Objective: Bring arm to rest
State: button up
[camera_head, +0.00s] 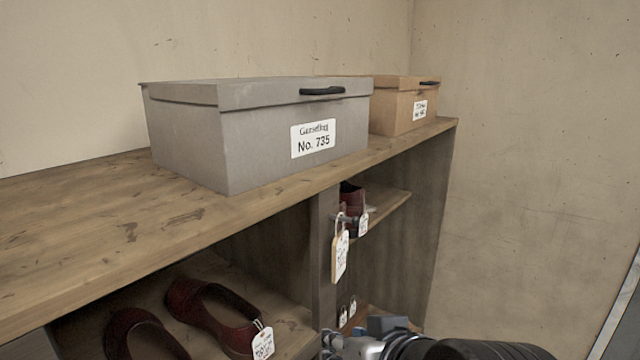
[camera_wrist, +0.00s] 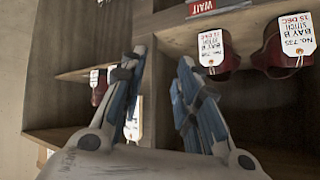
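My gripper (camera_wrist: 160,72) points into the shelf in the wrist view. Its two blue-padded fingers are spread apart, with nothing held between them. A shelf post runs behind the gap, and a white tag (camera_wrist: 134,118) shows behind the left finger. In the head view my arm's dark end (camera_head: 400,347) shows at the bottom edge, low in front of the shelf unit (camera_head: 70,225). The fingertips are hard to make out there.
A grey box (camera_head: 265,160) labelled No. 735 and a brown box (camera_head: 390,108) stand on the top. Dark red shoes (camera_head: 215,312) with tags sit in the left bay. A tan tag (camera_head: 340,256) hangs by the post. A red WAIT label (camera_wrist: 202,7) shows above. Bare wall is at right.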

jog(key=s+d+f+m+g+h, duration=0.2)
jog(key=s+d+f+g+h, duration=0.25)
jog(key=s+d, duration=0.55)
notch_tip(320, 180, down, 30)
jog(key=s+b, duration=0.2)
jog(key=b, duration=2.5)
jog(key=shift+s+f+y, duration=0.15)
jog(key=shift+f+y, duration=0.05)
jog(key=shift+y, duration=0.25)
